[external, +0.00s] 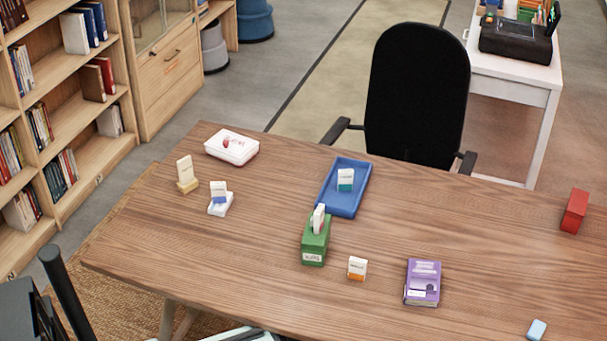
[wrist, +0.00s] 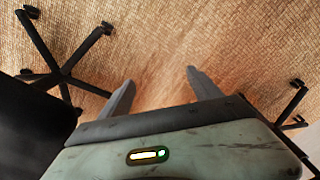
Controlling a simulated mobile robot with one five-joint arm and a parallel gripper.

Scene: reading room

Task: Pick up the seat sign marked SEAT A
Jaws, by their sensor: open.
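Several small upright signs stand on the wooden table (external: 450,215) in the external view, their lettering too small to read, so I cannot tell which is SEAT A. A cream sign with a yellow base (external: 187,173) is at the left. A white and teal sign (external: 345,180) is in a blue tray (external: 328,204). A white and orange sign (external: 357,268) stands near the front. My gripper (wrist: 159,75) is open and empty above a woven mat in the wrist view, with no sign there.
A green box (external: 314,246) holding a white card, a purple book (external: 423,282), a white case (external: 232,146), a red block (external: 574,211) and a blue block (external: 536,329) are on the table. A black chair (external: 417,95) stands behind it. The table's right middle is clear.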

